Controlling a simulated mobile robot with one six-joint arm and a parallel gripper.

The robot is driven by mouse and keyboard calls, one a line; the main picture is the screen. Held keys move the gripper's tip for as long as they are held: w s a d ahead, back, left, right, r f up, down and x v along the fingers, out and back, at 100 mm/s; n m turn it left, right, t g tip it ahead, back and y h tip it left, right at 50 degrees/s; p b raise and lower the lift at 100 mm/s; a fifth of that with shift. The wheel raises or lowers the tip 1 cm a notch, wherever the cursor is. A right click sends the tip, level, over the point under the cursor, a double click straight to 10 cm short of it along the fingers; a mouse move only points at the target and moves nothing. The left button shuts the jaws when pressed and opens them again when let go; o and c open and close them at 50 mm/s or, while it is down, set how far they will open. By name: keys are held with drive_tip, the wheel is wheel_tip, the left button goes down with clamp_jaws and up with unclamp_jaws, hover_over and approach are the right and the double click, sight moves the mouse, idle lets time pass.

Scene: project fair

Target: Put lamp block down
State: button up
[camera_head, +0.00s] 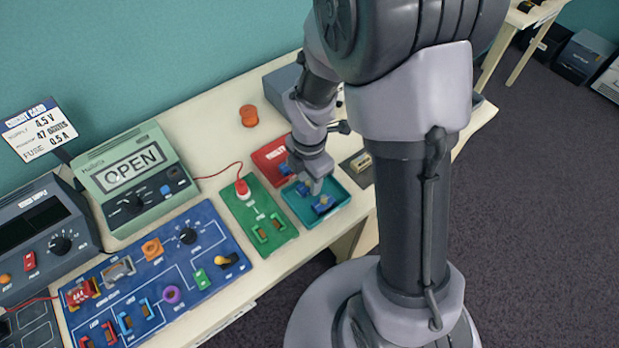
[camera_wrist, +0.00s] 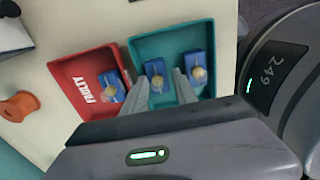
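A teal tray (camera_head: 339,188) sits at the right part of the table; it also shows in the wrist view (camera_wrist: 143,47). Inside it are two blue lamp blocks with pale round bulbs. One lamp block (camera_wrist: 156,74) lies at the left, between my fingertips; the other lamp block (camera_wrist: 197,68) lies just right of my right finger. My gripper (camera_wrist: 163,77) points down into the tray, its fingers apart, with a gap visible beside the left block. Finger contact low down is hard to see.
The red tray (camera_head: 268,154) stands directly beside the teal one. A green board (camera_head: 240,209) with a red lamp and a blue circuit board (camera_head: 170,267) lie to the left. An orange spool (camera_head: 248,116) stands behind. The table's front edge is close to the teal tray.

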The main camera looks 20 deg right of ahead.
drive_tip(key=shift+s+f, duration=0.35)
drive_tip(key=shift+f, duration=0.1)
wheel_tip(320, 180, up, 13)
drive_tip(key=w+p, duration=0.1)
drive_tip(key=p, duration=0.5)
wheel_tip(320, 180, up, 11)
drive_tip(key=m+t, duration=0.3)
drive_tip(key=m, duration=0.9)
hover_over(308, 178)
drive_tip(key=s+a, duration=0.2)
drive_tip(key=s, duration=0.3)
drive_tip(key=s+a+r+m+t+y, duration=0.1)
drive_tip(key=s+r+m, duration=0.5)
drive_tip(key=m, duration=0.8)
drive_tip(key=shift+s+a+t+y, duration=0.4)
drive_tip(key=shift+s+t+y, duration=0.1)
drive_tip(key=shift+s+t, duration=0.4)
drive_tip(key=shift+f, duration=0.1)
